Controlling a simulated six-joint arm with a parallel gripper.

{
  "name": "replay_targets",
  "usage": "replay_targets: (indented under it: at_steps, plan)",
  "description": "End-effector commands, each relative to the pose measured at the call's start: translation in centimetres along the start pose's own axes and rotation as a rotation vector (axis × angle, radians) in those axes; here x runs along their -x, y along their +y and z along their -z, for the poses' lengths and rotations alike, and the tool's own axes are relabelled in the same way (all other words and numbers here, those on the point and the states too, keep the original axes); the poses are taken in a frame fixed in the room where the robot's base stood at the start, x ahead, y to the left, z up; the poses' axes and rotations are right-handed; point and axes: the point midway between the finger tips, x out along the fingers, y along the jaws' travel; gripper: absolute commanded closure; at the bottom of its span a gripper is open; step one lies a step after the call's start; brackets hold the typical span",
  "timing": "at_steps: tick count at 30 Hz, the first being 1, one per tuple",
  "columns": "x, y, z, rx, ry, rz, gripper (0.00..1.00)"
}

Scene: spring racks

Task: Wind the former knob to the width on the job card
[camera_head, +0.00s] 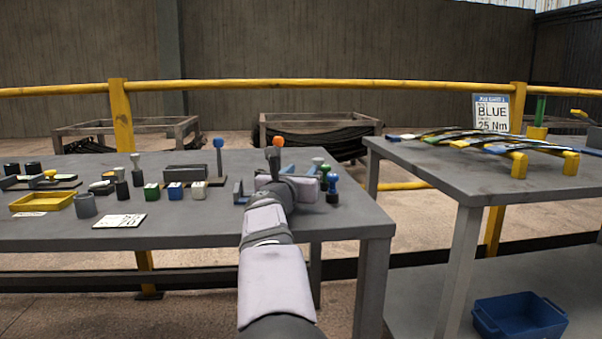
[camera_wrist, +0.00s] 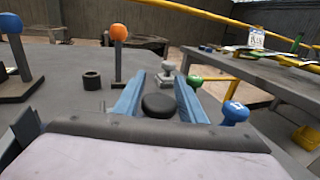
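The job card (camera_head: 493,113) stands at the back of the right bench in the head view; its large lines read BLUE and 25 Nm, and its smaller print is too small to read. My gripper (camera_wrist: 163,74) reaches over the right end of the left bench, its two blue fingers apart. A black round-topped knob (camera_wrist: 159,106) shows between the fingers in the wrist view; I see no clear grip on it. An orange knob on a post (camera_wrist: 119,33) stands left of the fingers, also in the head view (camera_head: 276,142). Labels naming the former knob are not visible.
A blue ball-topped post (camera_head: 219,143) stands to the left. A blue-topped stamp-like piece (camera_wrist: 235,112) and a green-topped one (camera_wrist: 195,81) stand right of my fingers. A yellow tray (camera_head: 43,201), several small pots and a white card (camera_head: 119,221) occupy the left bench.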

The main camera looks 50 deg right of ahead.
Motion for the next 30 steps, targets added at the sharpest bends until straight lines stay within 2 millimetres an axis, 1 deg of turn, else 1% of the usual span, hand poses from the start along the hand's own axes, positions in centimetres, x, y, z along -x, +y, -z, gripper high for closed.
replay_targets:
  at_steps: [1,2,3,5,11,14,30]
  plan:
    - [0.0,0.0,0.0,0.000,0.000,0.000,0.63]
    - [0.0,0.0,0.0,0.000,0.000,0.000,0.68]
    - [0.0,0.0,0.0,0.000,0.000,0.000,0.78]
    - [0.0,0.0,0.0,0.000,0.000,0.000,0.90]
    - [0.0,0.0,0.1,0.000,-0.001,-0.011,0.90]
    - [0.0,0.0,0.2,-0.001,-0.002,-0.046,0.90]
    - [0.2,1.2,0.1,0.000,-0.001,-0.368,0.90]
